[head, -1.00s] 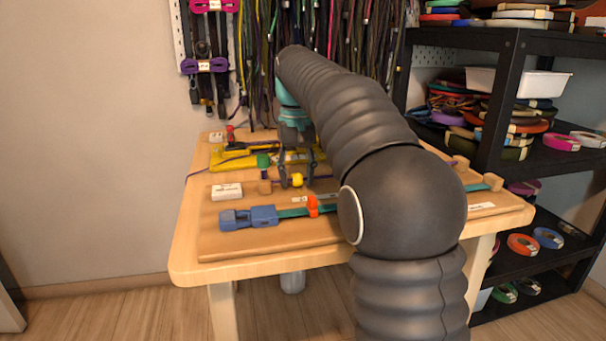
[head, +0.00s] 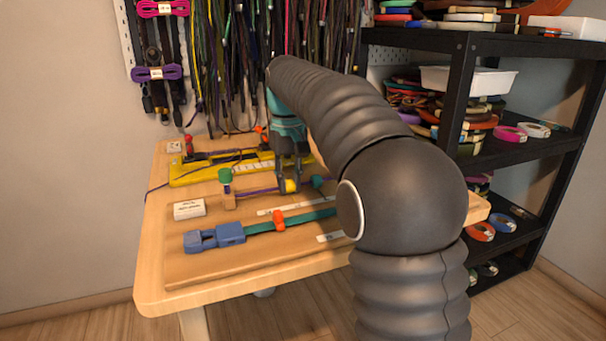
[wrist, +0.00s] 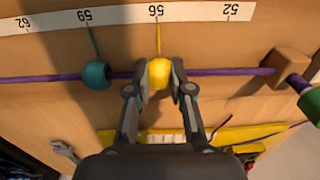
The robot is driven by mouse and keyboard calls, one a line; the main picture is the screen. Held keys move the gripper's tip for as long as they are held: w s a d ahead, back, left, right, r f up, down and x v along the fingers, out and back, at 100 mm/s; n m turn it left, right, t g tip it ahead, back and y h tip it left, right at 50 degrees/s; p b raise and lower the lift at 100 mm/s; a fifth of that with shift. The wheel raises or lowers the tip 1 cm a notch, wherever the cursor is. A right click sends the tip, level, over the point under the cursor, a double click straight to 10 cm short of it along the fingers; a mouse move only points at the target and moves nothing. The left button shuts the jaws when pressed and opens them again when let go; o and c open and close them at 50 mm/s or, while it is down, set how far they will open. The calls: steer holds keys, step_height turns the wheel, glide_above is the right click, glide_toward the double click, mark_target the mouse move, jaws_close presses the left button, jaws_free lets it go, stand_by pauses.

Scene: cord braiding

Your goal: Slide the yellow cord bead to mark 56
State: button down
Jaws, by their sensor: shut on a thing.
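The yellow cord bead (wrist: 159,73) sits on the purple cord (wrist: 228,71) between the two fingers of my gripper (wrist: 159,84), which is shut on it. In the wrist view a yellow line runs up from the bead to the 56 on the white scale strip (wrist: 122,15), and the bead lines up with it. The teal bead (wrist: 96,75) is on the same cord to the left, below the 59 mark and apart from my fingers. In the head view my gripper (head: 290,185) is over the board, with the yellow bead (head: 291,186) partly hidden.
A wooden post (wrist: 290,62) with a green knob (wrist: 310,104) holds the cord's end. In the head view, a teal strap with an orange slider (head: 278,221) and blue buckle (head: 214,237) lies in front. A white box (head: 189,209) stands left; a black shelf (head: 455,100) stands right.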

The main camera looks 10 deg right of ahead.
steer(key=shift+w, duration=0.1)
steer(key=c, duration=1)
jaws_free()
steer(key=shift+d, duration=0.1)
step_height(320, 180, up, 12)
